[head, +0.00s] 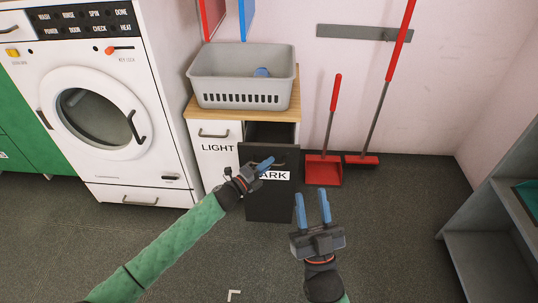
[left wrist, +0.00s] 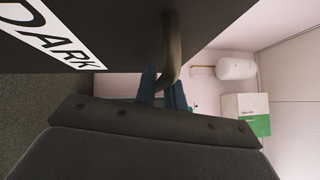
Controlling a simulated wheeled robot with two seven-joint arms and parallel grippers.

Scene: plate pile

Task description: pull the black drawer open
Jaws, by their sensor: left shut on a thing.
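The black drawer (head: 270,207), with a white label partly reading "ARK", stands pulled out from the cabinet; a dark gap shows behind its front. In the left wrist view its black front (left wrist: 105,28) and dark bar handle (left wrist: 171,48) are close. My left gripper (head: 266,163) is at the drawer's front, its blue fingers shut on the handle; the fingers also show in the left wrist view (left wrist: 161,90). The left gripper hides part of the label. My right gripper (head: 313,207) is open and empty, in front of the drawer and to its right.
A white "LIGHT" drawer (head: 217,160) is beside the black one. A grey basket (head: 241,88) sits on the wooden cabinet top. A washing machine (head: 104,110) stands left. A red dustpan (head: 323,171) and broom (head: 362,160) lean right. A grey shelf (head: 485,235) stands far right.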

